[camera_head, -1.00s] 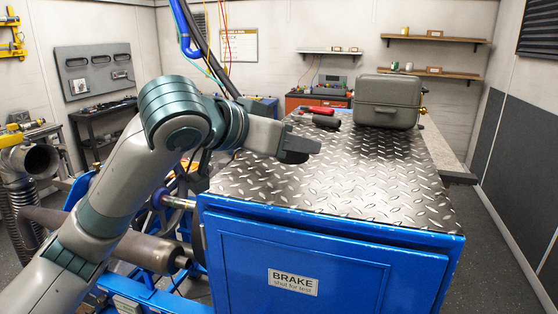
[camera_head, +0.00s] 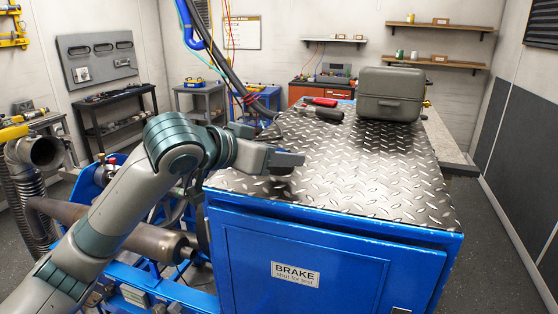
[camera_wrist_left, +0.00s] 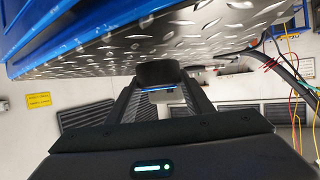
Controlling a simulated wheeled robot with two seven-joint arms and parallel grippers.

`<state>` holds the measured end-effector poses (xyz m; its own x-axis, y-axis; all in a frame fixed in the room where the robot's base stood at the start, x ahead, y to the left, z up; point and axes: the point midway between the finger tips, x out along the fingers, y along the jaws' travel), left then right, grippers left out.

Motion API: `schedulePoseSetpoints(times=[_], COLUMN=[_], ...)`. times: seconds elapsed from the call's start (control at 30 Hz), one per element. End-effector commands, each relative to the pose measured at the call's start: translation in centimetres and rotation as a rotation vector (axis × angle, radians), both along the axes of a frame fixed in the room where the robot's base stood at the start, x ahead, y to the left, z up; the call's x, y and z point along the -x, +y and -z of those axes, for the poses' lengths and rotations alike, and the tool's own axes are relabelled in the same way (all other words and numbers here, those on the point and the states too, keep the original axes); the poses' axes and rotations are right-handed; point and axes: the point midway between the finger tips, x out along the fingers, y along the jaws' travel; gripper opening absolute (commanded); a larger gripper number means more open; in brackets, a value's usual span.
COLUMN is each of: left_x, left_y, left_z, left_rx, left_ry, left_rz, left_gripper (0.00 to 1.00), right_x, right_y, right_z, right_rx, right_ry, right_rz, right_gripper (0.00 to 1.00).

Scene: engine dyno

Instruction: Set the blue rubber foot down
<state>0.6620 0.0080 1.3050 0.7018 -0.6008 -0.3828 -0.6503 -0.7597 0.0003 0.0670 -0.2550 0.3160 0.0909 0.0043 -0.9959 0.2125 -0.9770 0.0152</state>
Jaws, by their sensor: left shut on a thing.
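My left gripper (camera_head: 290,161) is over the near left part of the diamond-plate top (camera_head: 375,185) of the blue brake cabinet (camera_head: 300,262). In the left wrist view its fingers (camera_wrist_left: 162,95) are shut on a dark, rounded piece (camera_wrist_left: 160,72) with a thin blue edge, taken to be the blue rubber foot. The plate shows just beyond it. In the head view the foot is hard to make out; a dark patch under the gripper may be the foot or a shadow. I cannot tell whether it touches the plate. My right gripper is out of view.
A grey case (camera_head: 390,95) stands at the back of the plate. A red-handled tool (camera_head: 320,102) and a dark object (camera_head: 328,114) lie left of it. The plate's middle and right are clear. Hanging cables (camera_head: 222,70) are behind my arm.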

Motion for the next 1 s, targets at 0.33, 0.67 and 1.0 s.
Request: schedulePoseSetpoints(times=[0.33, 0.67, 1.0], left_x=[0.0, 0.0, 0.0], left_y=[0.0, 0.0, 0.0], left_z=[1.9, 2.2, 2.1], left_rx=[0.0, 0.0, 0.0], left_ry=[-0.001, 0.0, 0.0], left_rz=[-0.001, -0.001, -0.001], left_gripper=[0.21, 0.56, 0.65], right_x=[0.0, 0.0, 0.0], right_y=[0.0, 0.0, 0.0], right_z=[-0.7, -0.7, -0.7], right_rx=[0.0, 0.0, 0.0], right_ry=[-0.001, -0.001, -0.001], right_rz=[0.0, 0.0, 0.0], right_gripper=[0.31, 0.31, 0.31])
